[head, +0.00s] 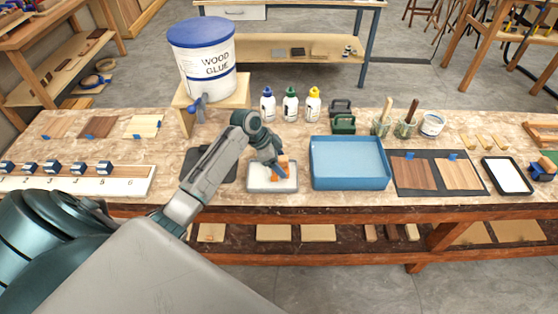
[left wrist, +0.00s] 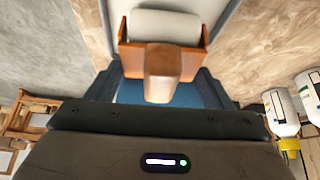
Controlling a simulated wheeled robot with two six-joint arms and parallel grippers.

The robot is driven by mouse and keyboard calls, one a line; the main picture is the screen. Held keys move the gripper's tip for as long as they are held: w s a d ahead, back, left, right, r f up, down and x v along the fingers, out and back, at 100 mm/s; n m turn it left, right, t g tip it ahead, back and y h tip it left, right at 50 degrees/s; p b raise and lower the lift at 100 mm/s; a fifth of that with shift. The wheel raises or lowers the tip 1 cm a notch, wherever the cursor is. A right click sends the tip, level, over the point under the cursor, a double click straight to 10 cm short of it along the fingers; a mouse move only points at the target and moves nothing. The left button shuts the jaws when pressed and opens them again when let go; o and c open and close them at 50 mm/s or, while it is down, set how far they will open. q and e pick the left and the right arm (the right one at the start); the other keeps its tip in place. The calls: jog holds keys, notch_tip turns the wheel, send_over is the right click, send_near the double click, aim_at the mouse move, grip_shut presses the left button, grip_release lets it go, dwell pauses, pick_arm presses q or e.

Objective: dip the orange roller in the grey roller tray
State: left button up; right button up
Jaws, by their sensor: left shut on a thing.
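The orange roller (head: 281,161) is in my left gripper (head: 278,170), over the grey roller tray (head: 258,184) in the head view. In the left wrist view, the roller's orange-brown handle (left wrist: 161,72) sits between the blue fingers, and its pale cylinder (left wrist: 163,26) lies across the frame beyond it. The tray's walls show on both sides of the roller there. The fingers hide part of the roller in the head view. I cannot tell whether the cylinder touches the tray floor. My right gripper is not in view.
A blue tray (head: 349,186) stands just right of the grey tray. Behind are three glue bottles (head: 290,104) and the wood glue bucket (head: 207,72) on its stand. A dark mat (head: 400,157) with wood pieces lies farther right. A numbered board (head: 120,183) lies at left.

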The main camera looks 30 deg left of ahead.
pick_arm(q)
jog(key=shift+r+p, duration=2)
jog(key=shift+r, duration=0.45)
